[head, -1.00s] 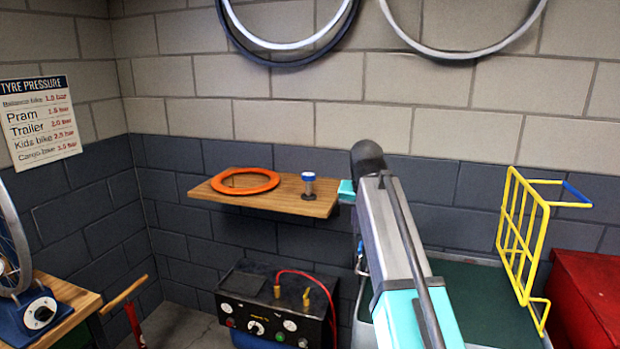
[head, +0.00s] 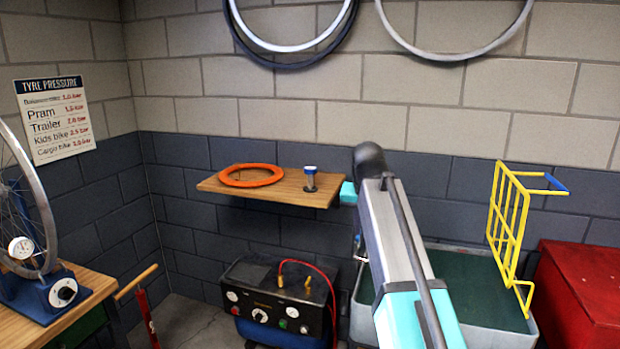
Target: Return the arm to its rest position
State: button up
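My arm (head: 397,250), grey and teal with a dark elbow joint at its top, rises from the bottom edge right of the middle. A teal part of it (head: 347,193) shows just left of the elbow, by the right end of the wooden shelf in the picture. Whether it touches the shelf cannot be told. My gripper is not visible; the arm hides what lies behind it.
The wooden shelf (head: 290,200) holds an orange ring (head: 250,184) and a small blue-topped item (head: 310,180). Below stands a black compressor box (head: 270,310). A yellow rack (head: 508,220) and red box (head: 585,295) are right. A wheel stand (head: 60,300) is left.

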jog(key=s+d+f+g, duration=0.15)
jog(key=s+f, duration=0.25)
jog(key=f, duration=1)
jog(key=s+f+g, duration=0.3)
jog(key=s+f, duration=0.2)
jog(key=f, duration=0.9)
jog(key=s+d+f+g, duration=0.15)
jog(key=s+f, duration=0.25)
jog(key=f, duration=0.9)
jog(key=s+f+n+g, duration=0.1)
jog(key=s+f, duration=0.7)
jog(key=s, duration=0.4)
jog(key=s+a+f+n+g+y, duration=0.1)
jog(key=s+f, duration=0.7)
jog(key=s, duration=0.4)
jog(key=s+f+n+g, duration=0.1)
jog(key=s+f+g, duration=0.1)
jog(key=s+f, duration=0.7)
jog(key=shift+s+a, duration=0.2)
jog(key=shift+s, duration=1.3)
